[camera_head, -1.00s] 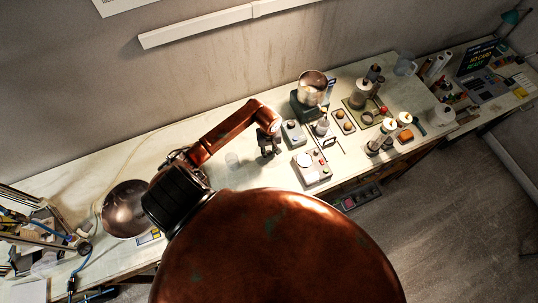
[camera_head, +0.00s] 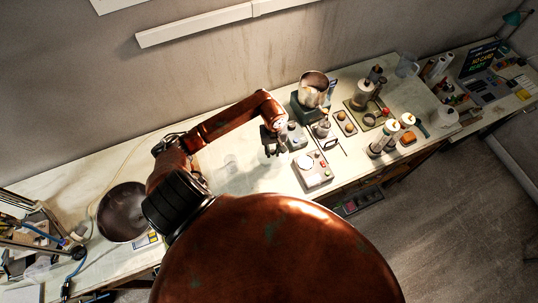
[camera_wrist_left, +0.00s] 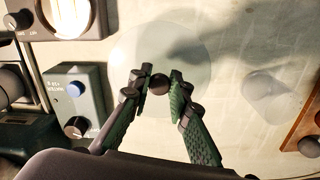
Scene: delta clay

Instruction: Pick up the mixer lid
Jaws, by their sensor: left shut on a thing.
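The mixer lid is a clear, pale round disc (camera_wrist_left: 190,45) with a dark round knob (camera_wrist_left: 158,84), seen in the left wrist view. My left gripper (camera_wrist_left: 161,82) has its two green-padded fingers on either side of the knob, shut on it. In the head view my left gripper (camera_head: 272,150) points down over the pale worktop, and the lid shows only as a faint outline around its fingertips. I cannot tell whether the lid touches the table. The mixer with its metal bowl (camera_head: 312,92) stands just beyond the gripper to the right. My right gripper is not in view.
A control box with a blue button (camera_wrist_left: 76,90) stands close left of the lid in the wrist view. Another box (camera_head: 313,170) sits right of the gripper in the head view. A faint clear vessel (camera_wrist_left: 268,95) is to the right. A dark bowl (camera_head: 122,212) is further left.

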